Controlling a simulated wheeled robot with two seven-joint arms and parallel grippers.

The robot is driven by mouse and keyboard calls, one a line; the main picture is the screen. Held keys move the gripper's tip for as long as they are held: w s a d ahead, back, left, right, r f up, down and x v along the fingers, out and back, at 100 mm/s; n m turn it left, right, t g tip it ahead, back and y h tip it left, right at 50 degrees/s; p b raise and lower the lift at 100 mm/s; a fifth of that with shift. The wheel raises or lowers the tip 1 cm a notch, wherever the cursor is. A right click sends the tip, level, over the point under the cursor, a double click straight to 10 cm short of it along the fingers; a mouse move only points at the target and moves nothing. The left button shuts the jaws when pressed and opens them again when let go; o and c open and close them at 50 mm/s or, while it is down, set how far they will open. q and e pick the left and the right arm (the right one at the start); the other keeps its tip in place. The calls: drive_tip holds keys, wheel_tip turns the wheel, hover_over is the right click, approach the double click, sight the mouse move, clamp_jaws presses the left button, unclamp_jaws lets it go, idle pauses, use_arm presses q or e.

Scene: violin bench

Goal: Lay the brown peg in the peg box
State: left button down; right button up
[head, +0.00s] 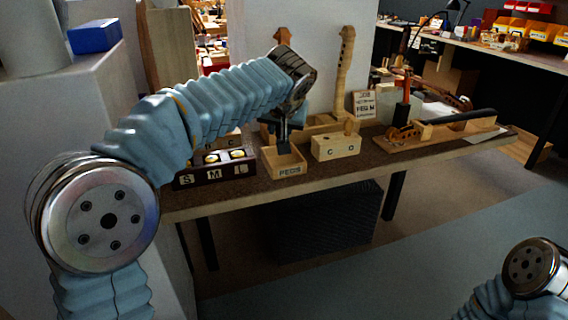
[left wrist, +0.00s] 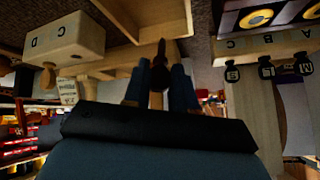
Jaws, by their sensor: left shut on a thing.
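My left gripper (head: 284,146) comes in from the left and points down over the small open wooden peg box (head: 290,171) marked PEGS. In the left wrist view its two blue fingers (left wrist: 159,82) are shut on the dark brown peg (left wrist: 160,66). The peg box also shows beyond the peg in that view (left wrist: 140,12). The peg's tip points toward the box; I cannot tell whether it touches the floor of it. In the head view the peg is hidden or too dark to pick out. My right gripper is out of view.
A wooden block (head: 336,147) marked C and D, with a peg head on top, stands close right of the box. A dark tray (head: 215,170) marked S, M and L is close left. A violin fixture (head: 440,128) lies farther right. The bench's front edge is near.

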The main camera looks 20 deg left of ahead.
use_arm(q)
drive_tip(key=shift+f+b, duration=1.25)
drive_tip(key=shift+f, duration=0.2)
idle(0.4)
drive_tip(key=c, duration=0.8)
unclamp_jaws()
